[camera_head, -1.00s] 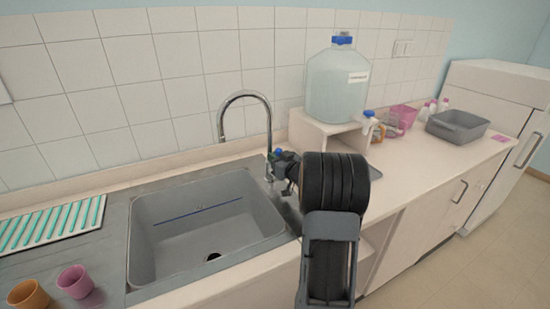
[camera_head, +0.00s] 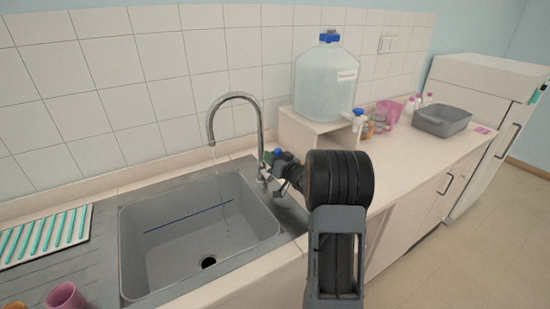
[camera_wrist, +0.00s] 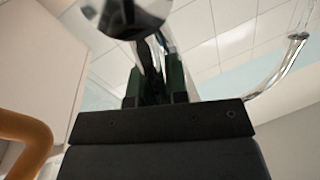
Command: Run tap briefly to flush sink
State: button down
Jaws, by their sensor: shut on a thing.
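The chrome tap (camera_head: 259,115) stands behind the right part of the grey sink (camera_head: 130,240), with its curved spout over the basin. My gripper (camera_head: 268,165) is at the tap's base on the right side. In the wrist view my gripper (camera_wrist: 156,88) is shut on the chrome tap handle (camera_wrist: 150,58), between its dark green fingers. In the head view my wrist and arm hide part of the handle. The spout also shows in the wrist view (camera_wrist: 282,68).
A large water carboy (camera_head: 326,80) stands on a white shelf (camera_head: 300,128) right of the tap. A grey tub (camera_head: 441,122) and bottles are further right. A green-striped rack (camera_head: 45,238) and pink cup (camera_head: 65,297) lie left. An orange curved thing (camera_wrist: 28,135) is close in the wrist view.

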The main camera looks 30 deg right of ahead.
jog(key=c, duration=1.3)
grip_release()
jog(key=shift+r, duration=0.4)
jog(key=shift+c, duration=0.2)
jog(key=shift+o, duration=1.1)
jog(key=shift+f, duration=0.15)
jog(key=b+v, duration=0.1)
jog(key=v, duration=1.2)
jog(key=shift+s+d+b, duration=0.2)
jog(key=shift+s+b, duration=0.15)
jog(key=shift+s, duration=0.05)
jog(key=shift+c, duration=0.4)
